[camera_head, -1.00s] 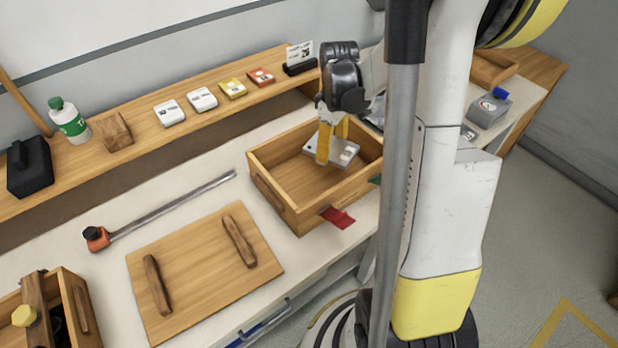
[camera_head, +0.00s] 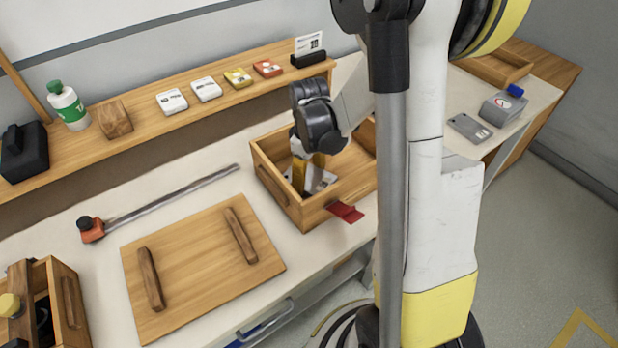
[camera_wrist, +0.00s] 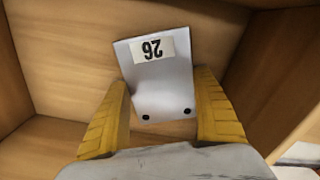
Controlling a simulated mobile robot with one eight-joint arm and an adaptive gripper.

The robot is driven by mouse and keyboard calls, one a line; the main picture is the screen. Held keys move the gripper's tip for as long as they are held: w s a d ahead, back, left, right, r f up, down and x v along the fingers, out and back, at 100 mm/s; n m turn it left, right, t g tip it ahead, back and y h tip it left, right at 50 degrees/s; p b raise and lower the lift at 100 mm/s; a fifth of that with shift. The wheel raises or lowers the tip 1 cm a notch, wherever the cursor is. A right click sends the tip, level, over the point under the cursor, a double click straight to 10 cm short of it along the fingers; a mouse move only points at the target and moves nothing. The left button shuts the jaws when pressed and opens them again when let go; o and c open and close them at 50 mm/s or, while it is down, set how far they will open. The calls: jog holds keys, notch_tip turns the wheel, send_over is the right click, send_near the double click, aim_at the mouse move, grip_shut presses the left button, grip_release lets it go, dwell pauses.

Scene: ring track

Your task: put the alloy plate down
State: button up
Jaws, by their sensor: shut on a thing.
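The alloy plate (camera_wrist: 165,85) is a pale grey sheet with a white label reading 26 and two dark holes. In the wrist view it lies between the yellow fingers of my gripper (camera_wrist: 165,115), which is shut on it. In the head view my gripper (camera_head: 308,175) reaches down inside the open wooden box (camera_head: 318,212), and the plate (camera_head: 322,180) shows partly beside the fingers, low in the box. My gripper hides part of the plate. I cannot tell whether the plate touches the box floor.
A wooden lid with two handles (camera_head: 200,270) lies left of the box, and a long metal bar tool (camera_head: 165,200) lies behind it. A red tag (camera_head: 345,212) is at the box's front. A shelf (camera_head: 140,135) with small boxes runs behind.

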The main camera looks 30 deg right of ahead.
aim_at(309, 177)
jog(key=shift+f, duration=0.1)
jog(key=o, duration=1.4)
jog(key=shift+c, duration=0.2)
notch_tip(309, 177, up, 12)
jog(key=p, duration=0.5)
jog(key=s+a+r+m+t, duration=0.4)
jog(key=s+a+r+t, duration=0.3)
jog(key=s+a+r, duration=0.4)
jog(key=shift+a+r+m, duration=0.15)
jog(key=shift+a+m, duration=0.25)
jog(key=shift+a, duration=0.55)
